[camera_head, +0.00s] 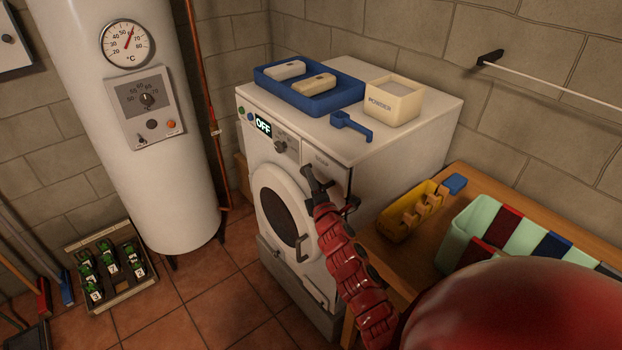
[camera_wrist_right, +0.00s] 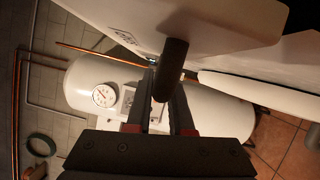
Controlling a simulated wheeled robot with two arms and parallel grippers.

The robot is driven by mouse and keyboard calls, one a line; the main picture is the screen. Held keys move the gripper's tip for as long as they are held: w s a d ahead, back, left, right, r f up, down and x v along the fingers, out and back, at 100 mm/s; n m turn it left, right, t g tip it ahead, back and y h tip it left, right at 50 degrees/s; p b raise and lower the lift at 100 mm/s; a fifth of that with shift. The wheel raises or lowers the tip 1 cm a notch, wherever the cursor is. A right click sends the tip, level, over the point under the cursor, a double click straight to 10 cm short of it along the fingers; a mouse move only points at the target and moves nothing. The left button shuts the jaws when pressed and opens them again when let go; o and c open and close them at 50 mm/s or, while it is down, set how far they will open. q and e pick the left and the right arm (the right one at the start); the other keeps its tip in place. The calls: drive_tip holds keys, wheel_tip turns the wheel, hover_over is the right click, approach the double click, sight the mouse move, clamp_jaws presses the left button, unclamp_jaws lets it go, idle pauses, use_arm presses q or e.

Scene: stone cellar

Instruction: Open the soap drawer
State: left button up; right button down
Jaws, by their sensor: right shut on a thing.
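The white washing machine (camera_head: 375,165) stands against the wall in the middle of the head view. The pale soap drawer (camera_head: 321,160) is at the top right of its front, partly hidden by my right gripper. My right gripper (camera_head: 310,174) is at the drawer front, shut on its dark handle. In the right wrist view the dark handle (camera_wrist_right: 172,62) sits between the fingers of the right gripper (camera_wrist_right: 164,92), against a white panel. I cannot tell whether the drawer stands out from the machine. My left gripper is not in view.
On the machine stand a blue tray (camera_head: 345,98) with two soap bars, a powder box (camera_head: 394,103) and a blue scoop (camera_head: 350,127). A wooden bench (camera_head: 415,265) with bins is close on the right. The round washer door (camera_head: 282,215) is below the drawer.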

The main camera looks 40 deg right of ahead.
drive_tip(key=s+a+b, duration=0.1)
drive_tip(key=a+b, duration=0.7)
drive_tip(key=a, duration=0.5)
drive_tip(key=shift+a, duration=0.4)
drive_tip(key=c, duration=0.8)
unclamp_jaws()
